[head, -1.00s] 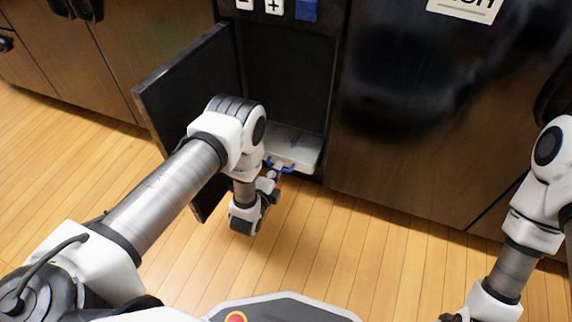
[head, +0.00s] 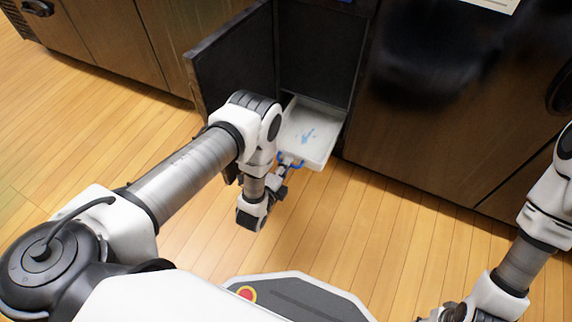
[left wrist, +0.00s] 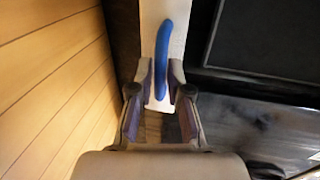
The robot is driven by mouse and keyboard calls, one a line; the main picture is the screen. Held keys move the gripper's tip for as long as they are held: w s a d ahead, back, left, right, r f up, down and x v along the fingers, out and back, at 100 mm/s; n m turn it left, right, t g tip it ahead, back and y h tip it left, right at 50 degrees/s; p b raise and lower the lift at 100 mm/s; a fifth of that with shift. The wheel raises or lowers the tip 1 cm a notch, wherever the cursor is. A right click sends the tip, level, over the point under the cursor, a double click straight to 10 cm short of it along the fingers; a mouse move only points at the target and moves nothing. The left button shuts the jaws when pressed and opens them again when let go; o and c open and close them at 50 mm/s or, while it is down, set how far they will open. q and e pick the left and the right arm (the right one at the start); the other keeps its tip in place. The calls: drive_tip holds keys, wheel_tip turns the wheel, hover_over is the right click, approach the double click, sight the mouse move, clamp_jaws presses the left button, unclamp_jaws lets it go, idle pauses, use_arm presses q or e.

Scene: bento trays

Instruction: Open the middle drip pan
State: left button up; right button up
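The drip pan (head: 322,138) is a shallow white tray with a blue arrow mark inside. It sticks out of the dark cabinet opening, over the floor. Its blue handle (head: 297,163) is on the front edge. My left gripper (head: 285,168) is at this handle, in front of the pan. In the left wrist view the blue handle (left wrist: 163,50) runs between the two fingers, which close in on both its sides. My right gripper (head: 447,313) is at the bottom edge, far from the pan, and its fingers are barely visible.
A dark door (head: 238,62) stands open to the left of the pan. A dark glossy cabinet front (head: 430,120) is on the right. Wooden cabinets (head: 120,45) line the back left. The wooden floor (head: 385,240) in front is clear.

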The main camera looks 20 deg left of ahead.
use_arm(q)
drive_tip(key=shift+o, duration=0.5)
drive_tip(key=s+r, duration=0.1)
drive_tip(key=s, duration=0.6)
drive_tip(key=shift+s+a+r, duration=0.15)
drive_tip(key=shift+r, duration=0.1)
